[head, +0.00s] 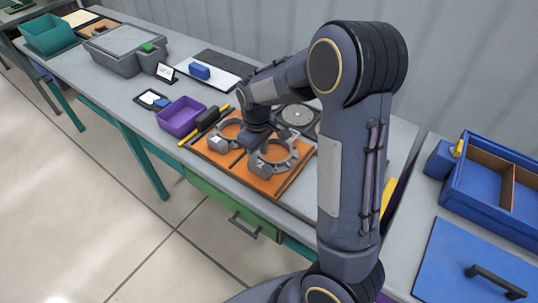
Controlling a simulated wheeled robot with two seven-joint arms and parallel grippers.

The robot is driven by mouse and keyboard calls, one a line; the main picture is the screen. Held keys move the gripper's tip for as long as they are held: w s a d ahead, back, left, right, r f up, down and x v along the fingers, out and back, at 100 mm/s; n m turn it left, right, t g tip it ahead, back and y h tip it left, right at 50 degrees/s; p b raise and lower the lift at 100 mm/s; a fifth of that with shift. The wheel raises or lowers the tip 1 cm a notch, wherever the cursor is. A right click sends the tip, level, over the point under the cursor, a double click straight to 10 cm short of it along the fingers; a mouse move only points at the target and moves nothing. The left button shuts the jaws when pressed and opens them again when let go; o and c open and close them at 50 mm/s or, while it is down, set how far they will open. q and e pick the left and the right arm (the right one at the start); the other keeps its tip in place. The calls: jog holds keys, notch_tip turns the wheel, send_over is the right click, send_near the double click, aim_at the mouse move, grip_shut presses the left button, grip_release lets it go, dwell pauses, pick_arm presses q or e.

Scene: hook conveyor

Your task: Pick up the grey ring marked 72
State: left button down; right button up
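A grey ring (289,163) with a block-shaped tab lies at the front right of an orange board (262,187). The tab has a light mark that looks like a 2; I cannot read a full 72. Another grey ring (219,141) with a tab lies on the board to its left. My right gripper (252,146) points down between these two rings, close to the marked one. Its fingertips are too small and hidden to tell whether they are open or touch a ring. My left gripper is not in view.
A dark plate with a round grey disc (295,115) lies behind the board, partly hidden by my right arm. A purple tray (181,117) and a black-and-yellow tool (207,119) are at the left. A blue divided box (480,212) stands on the right table.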

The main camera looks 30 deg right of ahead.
aim_at(259, 163)
notch_tip(259, 163, down, 4)
jog(key=shift+f+p, duration=0.1)
jog(key=shift+p, duration=0.25)
grip_shut()
jog(key=shift+d, duration=0.1)
